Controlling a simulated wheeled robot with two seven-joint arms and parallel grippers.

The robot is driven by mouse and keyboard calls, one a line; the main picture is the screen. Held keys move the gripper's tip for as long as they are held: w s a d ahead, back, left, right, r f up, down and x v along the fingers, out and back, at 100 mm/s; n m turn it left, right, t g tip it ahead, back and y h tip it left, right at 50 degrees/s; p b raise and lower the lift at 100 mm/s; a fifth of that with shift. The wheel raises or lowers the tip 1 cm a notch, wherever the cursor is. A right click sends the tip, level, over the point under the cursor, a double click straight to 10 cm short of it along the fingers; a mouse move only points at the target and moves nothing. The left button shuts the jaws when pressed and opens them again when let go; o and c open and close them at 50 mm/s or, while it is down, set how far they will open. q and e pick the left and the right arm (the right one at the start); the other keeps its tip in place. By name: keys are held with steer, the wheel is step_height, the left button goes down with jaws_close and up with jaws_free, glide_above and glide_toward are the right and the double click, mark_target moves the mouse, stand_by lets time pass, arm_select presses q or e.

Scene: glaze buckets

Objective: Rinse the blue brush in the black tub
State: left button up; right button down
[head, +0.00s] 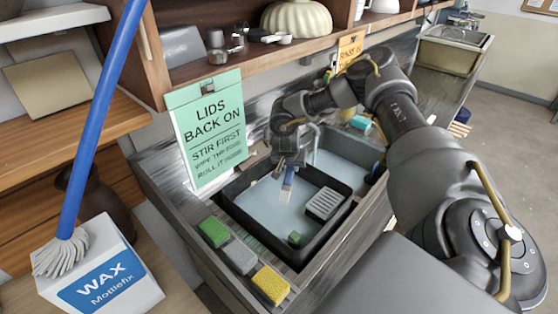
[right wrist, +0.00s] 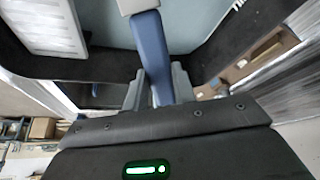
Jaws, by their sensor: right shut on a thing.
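The black tub (head: 257,236) sits inside the sink and holds pale blue water (head: 262,203). My right gripper (head: 288,165) is over the tub, shut on the blue brush (head: 287,182). The brush points down, with its pale end low over the water; I cannot tell whether it touches. In the right wrist view, the gripper fingers (right wrist: 157,88) close on the brush's blue handle (right wrist: 152,45), and a pale part shows at its far end. My left gripper is not in view.
A grey ribbed block (head: 324,203) and a small green block (head: 294,239) are in the tub. Green (head: 214,232), grey (head: 239,257) and yellow (head: 270,285) sponges line the sink's front edge. A green sign (head: 208,128) hangs behind.

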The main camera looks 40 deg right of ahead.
step_height(320, 180, up, 6)
steer(key=p, duration=0.4)
steer(key=shift+f+p, duration=0.2)
steer(key=shift+p, duration=0.15)
steer(key=shift+r, duration=1)
